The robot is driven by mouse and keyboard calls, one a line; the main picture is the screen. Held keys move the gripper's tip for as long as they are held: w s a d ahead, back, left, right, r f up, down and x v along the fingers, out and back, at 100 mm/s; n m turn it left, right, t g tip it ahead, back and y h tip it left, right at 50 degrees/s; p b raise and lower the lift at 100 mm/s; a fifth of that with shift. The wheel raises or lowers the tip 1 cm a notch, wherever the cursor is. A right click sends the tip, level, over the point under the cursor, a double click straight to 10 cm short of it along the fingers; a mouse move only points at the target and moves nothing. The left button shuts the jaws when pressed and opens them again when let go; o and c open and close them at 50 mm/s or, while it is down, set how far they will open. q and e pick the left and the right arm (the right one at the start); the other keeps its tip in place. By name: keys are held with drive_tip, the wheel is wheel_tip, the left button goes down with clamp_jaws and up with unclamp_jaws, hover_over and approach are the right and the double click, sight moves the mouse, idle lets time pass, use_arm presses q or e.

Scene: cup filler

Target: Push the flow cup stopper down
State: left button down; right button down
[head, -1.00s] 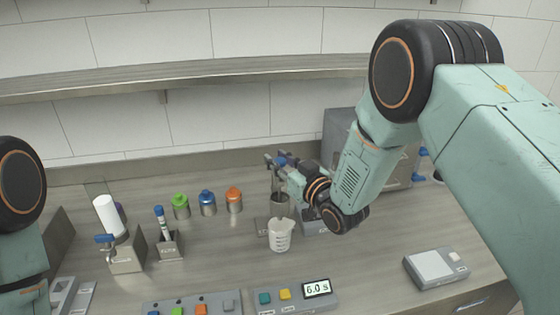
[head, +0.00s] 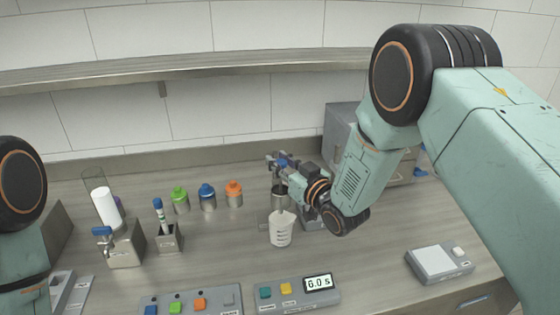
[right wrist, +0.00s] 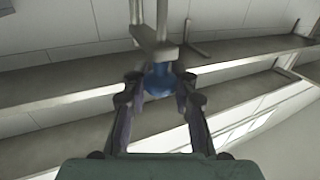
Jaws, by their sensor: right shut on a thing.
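My right gripper (head: 281,160) is at the top of the metal flow cup (head: 280,194) in the head view. In the right wrist view its fingers (right wrist: 158,92) are closed around a blue knob (right wrist: 158,79), which looks like the stopper's. A grey bracket with rods stands just beyond the knob. A white beaker (head: 281,230) stands directly below the flow cup. The gripper and wrist partly hide the stopper in the head view. My left gripper is out of view; only part of the left arm shows at the left edge.
Green, blue and orange-topped containers (head: 207,198) stand left of the cup. A dispenser (head: 123,247) and a pen holder (head: 168,239) are farther left. Button panels and a timer display (head: 317,283) lie in front. A scale-like device (head: 438,263) is at the right.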

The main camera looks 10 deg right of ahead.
drive_tip(key=shift+s+f, duration=0.15)
drive_tip(key=shift+f, duration=0.15)
drive_tip(key=c, duration=1.4)
unclamp_jaws()
drive_tip(key=o, duration=0.3)
drive_tip(key=shift+d+r, duration=0.1)
drive_tip(key=shift+o, duration=0.3)
drive_tip(key=v, duration=1.2)
